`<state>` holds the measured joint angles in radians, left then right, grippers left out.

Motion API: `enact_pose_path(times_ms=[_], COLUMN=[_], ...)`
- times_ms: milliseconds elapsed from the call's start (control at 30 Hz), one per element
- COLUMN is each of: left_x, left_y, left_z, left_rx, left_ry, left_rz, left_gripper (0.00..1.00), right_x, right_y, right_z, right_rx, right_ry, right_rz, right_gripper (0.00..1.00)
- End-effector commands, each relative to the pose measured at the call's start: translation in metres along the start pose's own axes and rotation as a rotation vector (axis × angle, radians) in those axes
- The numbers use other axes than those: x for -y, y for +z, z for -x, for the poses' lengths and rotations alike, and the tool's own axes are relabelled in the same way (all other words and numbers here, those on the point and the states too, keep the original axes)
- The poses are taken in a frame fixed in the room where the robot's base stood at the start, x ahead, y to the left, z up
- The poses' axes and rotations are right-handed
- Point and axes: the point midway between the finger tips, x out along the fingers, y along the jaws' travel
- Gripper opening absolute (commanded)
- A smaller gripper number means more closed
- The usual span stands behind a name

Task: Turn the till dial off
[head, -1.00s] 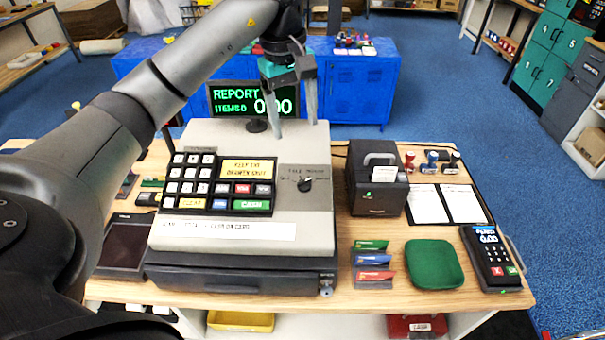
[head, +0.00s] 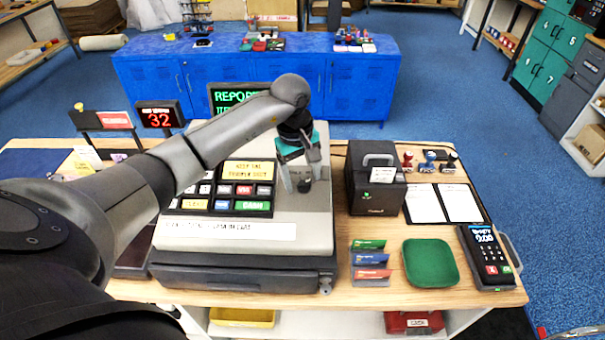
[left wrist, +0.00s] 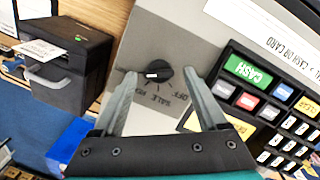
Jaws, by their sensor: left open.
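The till (head: 318,225) is a grey cash register with a black keypad and a cash drawer below. Its dial (left wrist: 158,74), a small round black knob with a white mark, sits on the grey top face. In the left wrist view, the white mark is on the knob's left side; the printed words, including OFF and SALE, appear upside down below it. In the head view, the dial (head: 304,186) shows between the fingertips. My left gripper (head: 303,183) is open and points down, one finger on each side of the dial, apparently not touching it. My right gripper is out of view.
A black receipt printer (head: 376,188) stands close right of the till. The keypad (head: 235,192) is just left of the gripper. Card holder (head: 370,262), green tray (head: 431,263) and card terminal (head: 490,256) are on the counter's right. A display (head: 232,97) stands behind.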

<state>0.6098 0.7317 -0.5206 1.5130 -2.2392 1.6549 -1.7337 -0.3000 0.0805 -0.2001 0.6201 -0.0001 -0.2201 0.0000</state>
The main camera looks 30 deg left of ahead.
Motion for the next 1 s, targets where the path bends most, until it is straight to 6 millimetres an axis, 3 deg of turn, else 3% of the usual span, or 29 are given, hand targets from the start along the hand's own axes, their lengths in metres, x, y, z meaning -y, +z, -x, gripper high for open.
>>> enact_pose_path(times_ms=[267, 900, 1000], left_x=[0.0, 0.0, 0.0], left_y=[0.0, -0.0002, -0.0002], left_z=[-0.0018, -0.0013, -0.0012], left_rx=[0.0, 0.0, 0.0], left_ry=[0.0, 0.0, 0.0], left_rz=[0.0, 0.001, 0.001], left_gripper=[0.75, 0.04, 0.0], right_x=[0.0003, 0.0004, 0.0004], right_y=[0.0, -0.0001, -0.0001], right_z=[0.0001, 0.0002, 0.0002], right_rx=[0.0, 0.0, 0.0], right_ry=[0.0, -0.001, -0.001], right_rz=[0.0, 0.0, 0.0], right_gripper=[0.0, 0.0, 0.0])
